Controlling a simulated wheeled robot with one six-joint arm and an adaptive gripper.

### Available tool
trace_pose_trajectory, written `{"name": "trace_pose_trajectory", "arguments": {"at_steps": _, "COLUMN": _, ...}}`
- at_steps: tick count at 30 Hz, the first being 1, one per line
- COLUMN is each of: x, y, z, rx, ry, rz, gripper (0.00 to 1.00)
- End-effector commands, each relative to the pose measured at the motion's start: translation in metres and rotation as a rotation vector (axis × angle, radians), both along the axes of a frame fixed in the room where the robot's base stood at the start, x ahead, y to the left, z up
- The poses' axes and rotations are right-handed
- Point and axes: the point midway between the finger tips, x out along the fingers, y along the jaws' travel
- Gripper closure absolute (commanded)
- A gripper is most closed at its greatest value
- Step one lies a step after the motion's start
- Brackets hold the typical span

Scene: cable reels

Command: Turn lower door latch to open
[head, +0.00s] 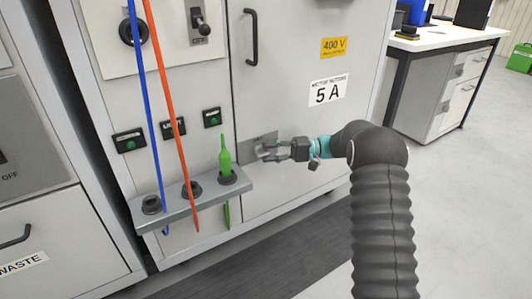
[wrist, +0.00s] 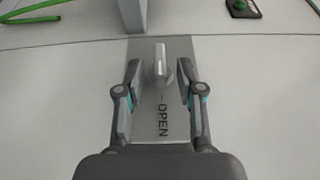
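The lower door latch (wrist: 159,62) is a pale upright lever on a grey plate (wrist: 163,128) marked "- OPEN". Its lever points along the plate, in line with the OPEN mark. In the head view the latch plate (head: 257,139) sits at the lower left edge of the grey cabinet door (head: 300,185). The door looks shut. My gripper (wrist: 160,72) is open, with one finger on each side of the lever. Gaps show between the fingers and the lever. In the head view my gripper (head: 270,151) reaches the plate from the right, and hides part of the latch.
A grey shelf (head: 165,208) with a green plug (head: 225,157) juts out left of the latch. A black door handle (head: 252,38) is higher up. Open floor lies to the right.

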Motion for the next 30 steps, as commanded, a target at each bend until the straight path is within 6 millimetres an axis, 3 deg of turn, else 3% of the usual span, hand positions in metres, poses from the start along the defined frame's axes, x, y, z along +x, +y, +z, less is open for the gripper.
{"name": "trace_pose_trajectory", "arguments": {"at_steps": 9, "x": 0.013, "y": -0.063, "z": -0.002, "rx": 0.001, "ry": -0.001, "rz": -0.003, "gripper": 0.62}}
{"name": "trace_pose_trajectory", "arguments": {"at_steps": 15, "x": 0.019, "y": -0.091, "z": -0.002, "rx": 0.001, "ry": 0.000, "rz": -0.002, "gripper": 0.62}}
{"name": "trace_pose_trajectory", "arguments": {"at_steps": 21, "x": 0.021, "y": -0.101, "z": -0.002, "rx": 0.001, "ry": 0.000, "rz": -0.001, "gripper": 0.62}}
{"name": "trace_pose_trajectory", "arguments": {"at_steps": 30, "x": 0.021, "y": -0.102, "z": -0.002, "rx": 0.001, "ry": 0.001, "rz": 0.000, "gripper": 0.62}}
